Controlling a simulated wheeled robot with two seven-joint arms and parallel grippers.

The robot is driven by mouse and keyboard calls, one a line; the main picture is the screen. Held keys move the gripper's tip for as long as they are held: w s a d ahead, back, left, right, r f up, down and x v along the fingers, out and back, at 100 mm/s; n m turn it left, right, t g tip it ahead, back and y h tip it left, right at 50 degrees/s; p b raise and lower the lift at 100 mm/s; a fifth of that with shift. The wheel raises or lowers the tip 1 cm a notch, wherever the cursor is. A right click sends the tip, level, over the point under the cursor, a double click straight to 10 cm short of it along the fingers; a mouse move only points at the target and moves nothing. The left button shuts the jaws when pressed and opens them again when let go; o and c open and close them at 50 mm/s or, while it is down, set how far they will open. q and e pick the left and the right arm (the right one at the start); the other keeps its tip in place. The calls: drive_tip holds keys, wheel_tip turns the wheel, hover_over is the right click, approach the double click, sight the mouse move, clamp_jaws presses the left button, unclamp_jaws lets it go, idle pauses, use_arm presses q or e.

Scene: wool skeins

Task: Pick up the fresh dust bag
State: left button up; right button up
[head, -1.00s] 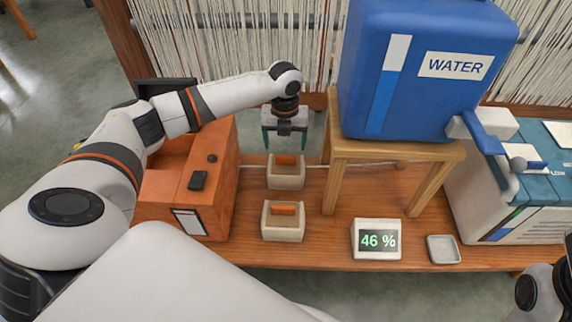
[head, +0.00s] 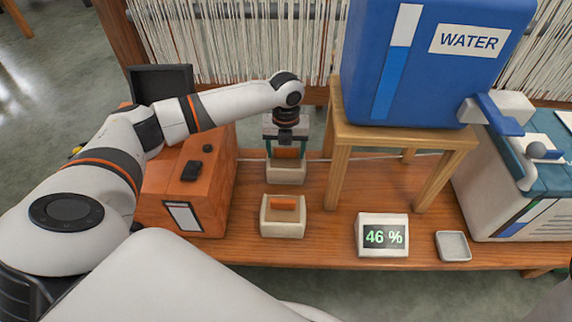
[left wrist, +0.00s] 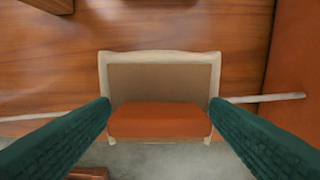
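Two cream, box-shaped dust bags with orange tabs stand on the wooden bench, one behind the other. The frames do not show which is fresh. My left gripper (head: 286,153) is over the far bag (head: 286,173), with its two green fingers open on either side of the orange tab. In the left wrist view the far bag (left wrist: 160,78) lies between the fingertips, close to both; I cannot tell whether they touch it. The near bag (head: 283,220) stands apart, in front. My right gripper is not in view.
An orange machine (head: 187,187) with a raised dark lid (head: 160,83) stands left of the bags. A wooden stand (head: 405,139) with a blue water tank (head: 430,65) is to the right. A 46 % display (head: 383,236) and a small grey tray (head: 453,246) lie at the front.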

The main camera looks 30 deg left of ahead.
use_arm(q)
drive_tip(key=c, duration=1.1)
drive_tip(key=shift+r, duration=0.15)
